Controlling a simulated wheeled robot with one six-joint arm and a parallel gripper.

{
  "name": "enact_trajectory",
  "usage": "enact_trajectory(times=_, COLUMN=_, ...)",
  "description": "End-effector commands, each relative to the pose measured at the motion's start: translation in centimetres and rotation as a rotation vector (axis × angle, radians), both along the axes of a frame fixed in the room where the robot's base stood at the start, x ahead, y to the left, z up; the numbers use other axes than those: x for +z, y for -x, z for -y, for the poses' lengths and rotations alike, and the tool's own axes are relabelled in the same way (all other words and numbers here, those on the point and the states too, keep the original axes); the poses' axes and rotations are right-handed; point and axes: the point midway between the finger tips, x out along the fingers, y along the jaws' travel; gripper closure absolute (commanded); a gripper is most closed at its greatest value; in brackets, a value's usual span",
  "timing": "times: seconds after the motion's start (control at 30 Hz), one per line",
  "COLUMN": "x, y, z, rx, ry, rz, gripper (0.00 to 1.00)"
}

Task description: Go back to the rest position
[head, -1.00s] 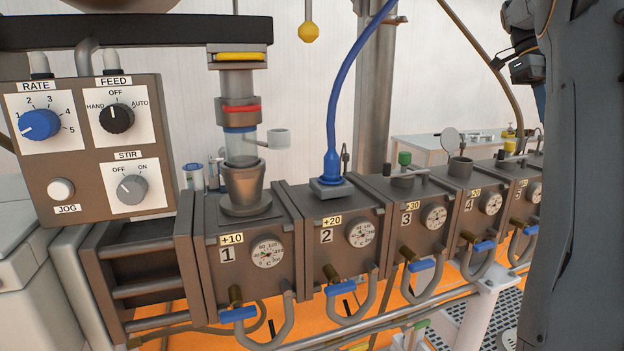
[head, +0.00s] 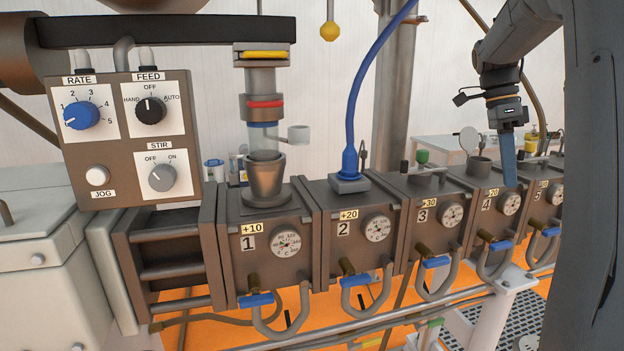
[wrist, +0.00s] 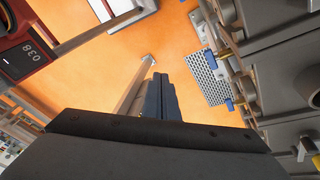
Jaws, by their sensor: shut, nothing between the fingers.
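My gripper (head: 509,172) hangs at the right of the head view, pointing down. Its blue-grey fingers are together and hold nothing. In that view they overlap the upper right of barrel block 4 (head: 487,205); I cannot tell the gap between them. In the wrist view, my gripper (wrist: 160,85) shows its fingers closed side by side above the orange floor (wrist: 175,40). My dark arm comes down from the top right of the head view.
A row of barrel blocks with dials and blue-handled valves runs across, with block 1 (head: 262,268) at left. A control box (head: 125,140) with knobs stands at the left. A blue hose (head: 352,100) rises from block 2. A perforated grey plate (wrist: 208,77) shows beside the orange floor.

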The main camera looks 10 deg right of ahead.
Motion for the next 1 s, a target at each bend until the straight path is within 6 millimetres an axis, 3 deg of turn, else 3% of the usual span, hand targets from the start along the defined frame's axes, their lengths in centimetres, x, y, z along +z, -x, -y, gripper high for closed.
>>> enact_trajectory(times=0.13, x=-5.5, y=-0.7, z=-6.8, rx=0.406, ry=-0.1, rz=0.024, gripper=1.0)
enact_trajectory(times=0.27, x=-10.7, y=0.2, z=-13.3, rx=0.811, ry=-0.18, rz=0.051, gripper=1.0)
enact_trajectory(times=0.4, x=-16.0, y=2.8, z=-20.1, rx=1.233, ry=-0.238, rz=0.078, gripper=1.0)
enact_trajectory(times=0.6, x=-22.0, y=8.7, z=-27.5, rx=1.761, ry=-0.261, rz=0.097, gripper=1.0)
enact_trajectory(times=0.8, x=-24.9, y=13.0, z=-30.7, rx=2.056, ry=-0.243, rz=0.095, gripper=1.0)
enact_trajectory(times=1.0, x=-25.4, y=13.9, z=-31.2, rx=2.12, ry=-0.235, rz=0.092, gripper=1.0)
